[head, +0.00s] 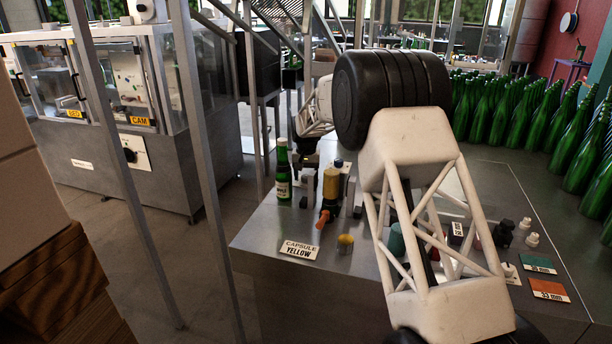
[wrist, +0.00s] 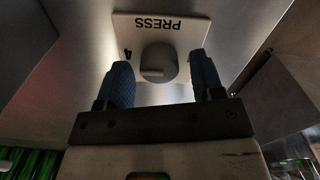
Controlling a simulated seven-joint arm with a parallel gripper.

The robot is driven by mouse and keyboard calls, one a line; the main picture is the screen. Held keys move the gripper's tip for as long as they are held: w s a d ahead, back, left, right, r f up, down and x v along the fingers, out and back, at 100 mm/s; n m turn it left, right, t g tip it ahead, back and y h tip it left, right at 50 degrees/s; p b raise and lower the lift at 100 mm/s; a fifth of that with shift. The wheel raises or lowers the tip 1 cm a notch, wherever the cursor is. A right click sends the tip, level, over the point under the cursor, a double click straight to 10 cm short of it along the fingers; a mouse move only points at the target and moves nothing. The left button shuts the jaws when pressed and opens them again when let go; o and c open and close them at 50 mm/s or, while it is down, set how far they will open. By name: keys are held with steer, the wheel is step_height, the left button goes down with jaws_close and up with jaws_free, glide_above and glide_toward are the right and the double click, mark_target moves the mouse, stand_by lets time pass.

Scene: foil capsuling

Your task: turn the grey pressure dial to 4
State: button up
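The grey pressure dial (wrist: 158,62) sits on a white plate (wrist: 185,24) marked PRESS, which appears upside down in the wrist view. A numeral 4 shows on the plate to the left of the dial. A pale bar runs across the dial's lower face, roughly level in the picture. My gripper (wrist: 160,66) is open, with one blue finger on each side of the dial and a visible gap to it on both sides. Other marks on the plate are not visible.
Many green bottles (head: 490,110) stand behind. A glazed machine (head: 110,95) stands at the left.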

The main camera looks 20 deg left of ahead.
mark_target(306, 175)
stand_by(0.3)
steer(key=shift+r, duration=3.9)
